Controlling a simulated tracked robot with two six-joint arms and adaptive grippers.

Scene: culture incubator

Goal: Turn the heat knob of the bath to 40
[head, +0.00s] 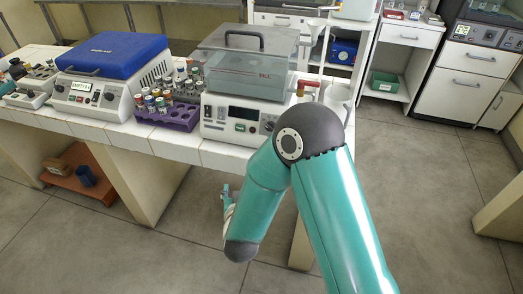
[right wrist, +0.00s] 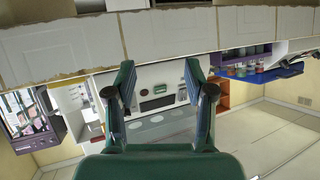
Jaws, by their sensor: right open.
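The bath (head: 246,84) stands on the white tiled bench in the head view, with a clear lid with a dark handle. Its front panel has a dark display, a green switch and a small dark knob (head: 268,123) at the right, close to my right arm's elbow. The number that the knob points to is too small to read. My right gripper (head: 228,200) hangs below and in front of the bench edge, apart from the bath. In the right wrist view its two teal fingers (right wrist: 160,85) are spread with nothing between them. My left gripper is not clearly seen.
A purple rack (head: 168,119) of capped tubes stands left of the bath. A blue-lidded machine (head: 110,83) is further left. The bench's tiled edge (right wrist: 165,32) crosses the right wrist view above the fingers. Open floor lies in front of the bench.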

